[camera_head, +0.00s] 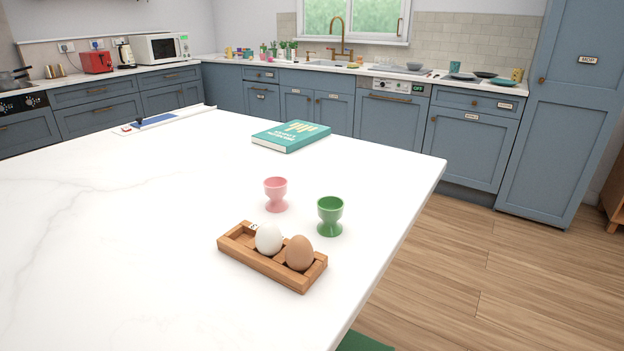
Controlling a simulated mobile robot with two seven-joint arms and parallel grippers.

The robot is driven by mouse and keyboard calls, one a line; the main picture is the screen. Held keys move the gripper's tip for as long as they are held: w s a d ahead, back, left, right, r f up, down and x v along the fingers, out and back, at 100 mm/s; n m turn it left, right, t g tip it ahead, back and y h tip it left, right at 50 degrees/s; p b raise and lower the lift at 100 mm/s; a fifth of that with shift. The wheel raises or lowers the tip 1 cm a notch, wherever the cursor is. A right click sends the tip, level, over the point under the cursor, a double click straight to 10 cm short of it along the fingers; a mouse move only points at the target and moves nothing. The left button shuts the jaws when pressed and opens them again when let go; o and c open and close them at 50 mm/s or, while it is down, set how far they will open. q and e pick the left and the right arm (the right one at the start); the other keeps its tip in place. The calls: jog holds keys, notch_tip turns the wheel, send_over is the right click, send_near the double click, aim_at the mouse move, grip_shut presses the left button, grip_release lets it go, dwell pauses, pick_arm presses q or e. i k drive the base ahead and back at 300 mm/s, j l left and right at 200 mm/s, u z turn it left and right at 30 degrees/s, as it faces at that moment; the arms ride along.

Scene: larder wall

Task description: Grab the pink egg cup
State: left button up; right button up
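The pink egg cup (276,194) stands upright and looks empty on the white marble worktop, near its middle right. A green egg cup (330,216) stands upright to its right and a little nearer, apart from it. A wooden egg tray (238,246) lies just in front of both cups and holds a white egg (268,240) and a brown egg (299,253). Neither of my grippers shows in the head view.
A teal book (291,136) lies farther back on the white worktop (110,240). A blue and white flat item (155,122) lies at its far edge. The worktop's left part is clear. Its right edge drops to a wooden floor (470,270). Blue cabinets line the back wall.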

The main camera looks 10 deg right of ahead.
aim_at(276, 194)
jog(key=i+l+u, duration=0.2)
jog(key=u, duration=0.25)
jog(key=i+l+u, duration=0.15)
jog(key=l+u, duration=0.3)
jog(key=i+l+u, duration=0.15)
jog(key=l+u, duration=1.5)
jog(key=u, duration=0.15)
jog(key=k, duration=0.05)
